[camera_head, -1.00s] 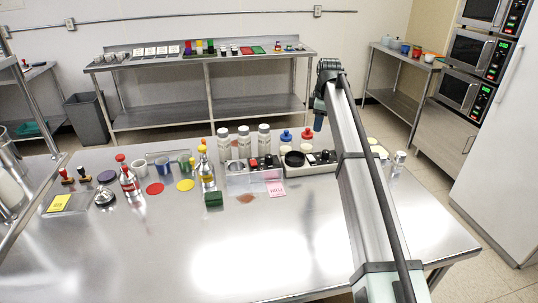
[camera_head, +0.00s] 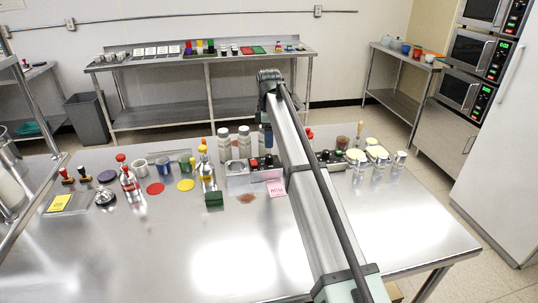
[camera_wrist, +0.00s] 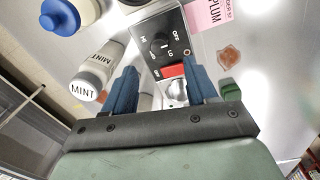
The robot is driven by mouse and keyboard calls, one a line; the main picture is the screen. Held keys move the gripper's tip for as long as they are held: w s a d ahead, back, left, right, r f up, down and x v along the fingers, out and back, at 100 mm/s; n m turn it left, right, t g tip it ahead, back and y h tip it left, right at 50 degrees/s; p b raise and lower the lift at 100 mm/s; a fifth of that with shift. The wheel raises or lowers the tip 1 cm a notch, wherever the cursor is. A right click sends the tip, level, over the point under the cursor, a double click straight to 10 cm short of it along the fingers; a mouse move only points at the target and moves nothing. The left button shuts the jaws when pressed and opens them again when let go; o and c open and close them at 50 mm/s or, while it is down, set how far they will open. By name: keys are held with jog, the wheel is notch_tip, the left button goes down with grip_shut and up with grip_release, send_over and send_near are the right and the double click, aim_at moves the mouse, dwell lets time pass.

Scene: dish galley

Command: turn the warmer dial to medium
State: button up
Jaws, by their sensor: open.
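The warmer dial (camera_wrist: 161,45) is a round black knob on a dark panel (camera_wrist: 147,27) with white marks around it; OFF and LO are readable. I cannot tell where its pointer sits. A red switch (camera_wrist: 170,72) is beside the dial, toward my gripper. My gripper (camera_wrist: 162,86) is open, its two blue fingers apart with nothing held between them. The dial appears beyond the fingertips, apart from them. In the head view my arm covers part of the row of units, and only a bit of my gripper (camera_head: 266,136) shows.
A white MINT bottle (camera_wrist: 95,72) and a blue-capped bottle (camera_wrist: 62,15) stand close to the panel. A pink PLUM card (camera_wrist: 211,14) and a brown patch (camera_wrist: 229,60) lie on the other side. The front of the steel table (camera_head: 160,250) is clear.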

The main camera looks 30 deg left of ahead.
aim_at(269, 156)
notch_tip(269, 156, down, 8)
jog(key=shift+w+f, duration=0.1)
jog(key=shift+w, duration=0.05)
jog(key=shift+c, duration=0.5)
jog(key=c, duration=1)
jog(key=shift+o, duration=0.2)
